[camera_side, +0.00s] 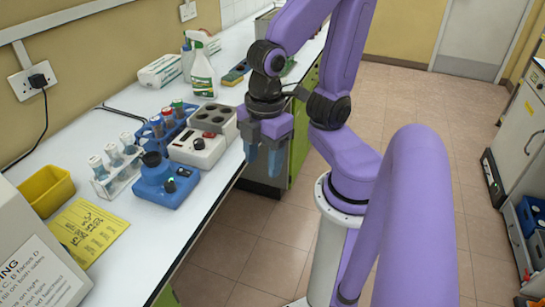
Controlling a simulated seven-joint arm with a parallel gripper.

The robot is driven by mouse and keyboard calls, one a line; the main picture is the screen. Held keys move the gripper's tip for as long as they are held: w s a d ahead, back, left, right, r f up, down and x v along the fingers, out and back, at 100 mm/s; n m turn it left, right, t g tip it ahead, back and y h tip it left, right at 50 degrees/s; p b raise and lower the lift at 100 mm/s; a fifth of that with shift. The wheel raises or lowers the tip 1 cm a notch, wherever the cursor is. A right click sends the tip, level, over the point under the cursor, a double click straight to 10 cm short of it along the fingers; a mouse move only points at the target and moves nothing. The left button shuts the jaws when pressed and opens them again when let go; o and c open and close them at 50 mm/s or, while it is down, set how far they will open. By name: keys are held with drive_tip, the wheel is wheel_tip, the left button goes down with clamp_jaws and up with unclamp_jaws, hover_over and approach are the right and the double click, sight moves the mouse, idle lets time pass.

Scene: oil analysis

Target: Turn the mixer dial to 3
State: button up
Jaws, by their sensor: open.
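The blue mixer (158,199) stands near the front edge of the bench, with a black cup-shaped top (152,159). Its black dial (170,186) is on the sloped front face; its marks are too small to read, so I cannot tell its setting. My gripper (264,160) points down to the right of the mixer, out past the bench edge. It is open and empty, with its bluish fingers apart, and touches nothing.
A white block heater (193,152) stands just behind the mixer. A white tube rack (119,179) is left of it and a blue tube rack (167,128) behind. A spray bottle (202,75), yellow tray (45,190) and yellow note (87,230) are also on the bench.

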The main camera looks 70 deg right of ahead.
drive_tip(key=shift+s+d+f+m, duration=0.1)
drive_tip(key=shift+s+d+m, duration=0.15)
drive_tip(key=shift+s+m, duration=0.55)
drive_tip(key=shift+s, duration=0.1)
